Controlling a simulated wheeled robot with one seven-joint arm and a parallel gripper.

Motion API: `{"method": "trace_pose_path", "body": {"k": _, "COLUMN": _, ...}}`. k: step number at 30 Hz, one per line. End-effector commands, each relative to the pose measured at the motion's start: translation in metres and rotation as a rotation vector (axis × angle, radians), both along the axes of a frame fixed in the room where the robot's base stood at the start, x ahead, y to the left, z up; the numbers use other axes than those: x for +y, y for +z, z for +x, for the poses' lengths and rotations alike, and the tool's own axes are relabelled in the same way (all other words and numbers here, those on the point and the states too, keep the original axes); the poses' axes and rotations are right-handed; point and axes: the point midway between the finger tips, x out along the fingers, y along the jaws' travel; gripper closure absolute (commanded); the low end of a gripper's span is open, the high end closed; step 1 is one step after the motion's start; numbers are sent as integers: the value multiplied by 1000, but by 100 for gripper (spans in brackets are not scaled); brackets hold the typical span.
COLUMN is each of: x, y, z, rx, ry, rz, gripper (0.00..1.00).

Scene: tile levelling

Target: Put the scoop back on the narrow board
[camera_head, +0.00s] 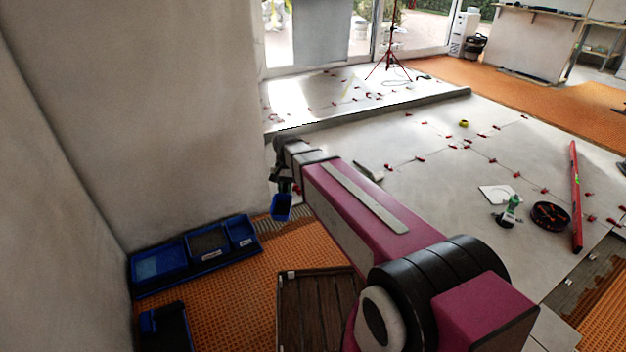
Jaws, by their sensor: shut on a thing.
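My gripper (284,185) is at the far end of my arm, left of the picture's middle. It is shut on a small blue scoop (281,208), which hangs below it over the orange floor matting near the wall corner. The fingers are small and dark, and my arm hides part of the area behind. I cannot make out for sure which thing is the narrow board; a dark blue, narrow piece (172,330) lies at the lower left, partly cut by the frame's bottom edge.
A blue tray (147,291) with several compartments stands along the left wall. A brown slatted wooden thing (318,312) lies at the bottom middle. Grey tiles with red clips, a red level (576,195), a black round case (550,216) and a green-and-white tool (508,211) are to the right.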

Motion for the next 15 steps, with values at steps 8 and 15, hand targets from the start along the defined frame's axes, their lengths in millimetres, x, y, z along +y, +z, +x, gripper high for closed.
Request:
{"method": "trace_pose_path", "body": {"k": 8, "x": 105, "y": -64, "z": 4, "rx": 28, "ry": -110, "rz": 6, "gripper": 100}}
{"method": "trace_pose_path", "body": {"k": 15, "x": 189, "y": -120, "z": -12, "rx": 48, "ry": -214, "rz": 14, "gripper": 100}}
